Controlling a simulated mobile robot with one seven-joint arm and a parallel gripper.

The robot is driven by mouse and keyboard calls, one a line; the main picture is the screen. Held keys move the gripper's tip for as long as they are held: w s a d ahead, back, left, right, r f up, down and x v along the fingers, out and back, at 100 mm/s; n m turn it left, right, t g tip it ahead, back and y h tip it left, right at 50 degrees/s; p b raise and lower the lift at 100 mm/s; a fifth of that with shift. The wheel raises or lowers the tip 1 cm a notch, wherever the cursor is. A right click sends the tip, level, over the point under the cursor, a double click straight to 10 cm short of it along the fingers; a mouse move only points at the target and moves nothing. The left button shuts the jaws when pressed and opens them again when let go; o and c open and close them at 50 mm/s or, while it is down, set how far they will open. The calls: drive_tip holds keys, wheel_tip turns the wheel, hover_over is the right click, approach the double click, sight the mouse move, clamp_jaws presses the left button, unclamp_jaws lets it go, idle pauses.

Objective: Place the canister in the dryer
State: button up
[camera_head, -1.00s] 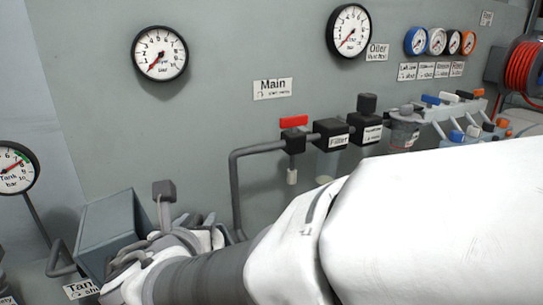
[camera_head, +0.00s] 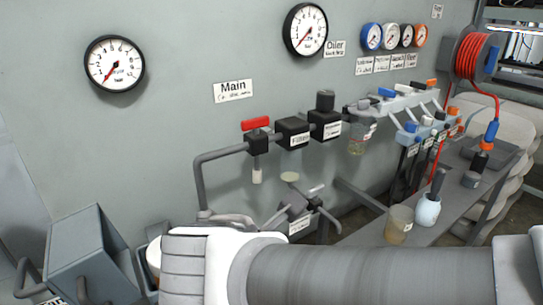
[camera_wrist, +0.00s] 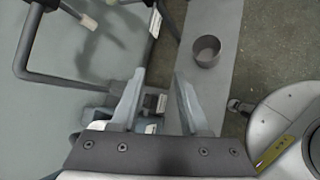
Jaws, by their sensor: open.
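My gripper (camera_wrist: 159,80) is open in the wrist view, with nothing visible between its two grey fingers. In the head view my arm hides most of it. A beige, open-topped cup (camera_head: 399,226), possibly the canister, stands upright on the bench. In the wrist view a grey cup (camera_wrist: 207,51) stands on a grey strip, ahead and right of the fingers, apart from them. On the wall pipe, a black block labelled Filter (camera_head: 293,132) sits beside another black block (camera_head: 325,125) whose label is too blurred to read. I cannot tell which block is the dryer.
A red-handled valve (camera_head: 257,134) and bent pipe (camera_head: 198,180) stand out from the wall. A grey box (camera_head: 75,250) is at lower left. A white mortar with pestle (camera_head: 428,210) stands beside the beige cup on the bench (camera_head: 350,238).

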drive_tip(key=s+d+m+g+y, duration=0.3)
drive_tip(key=s+d+m, duration=0.3)
drive_tip(key=m, duration=1.7)
drive_tip(key=d, duration=0.5)
drive_tip(key=shift+d+m+y, duration=0.15)
drive_tip(key=shift+m+y, duration=0.15)
drive_tip(key=shift+m, duration=0.1)
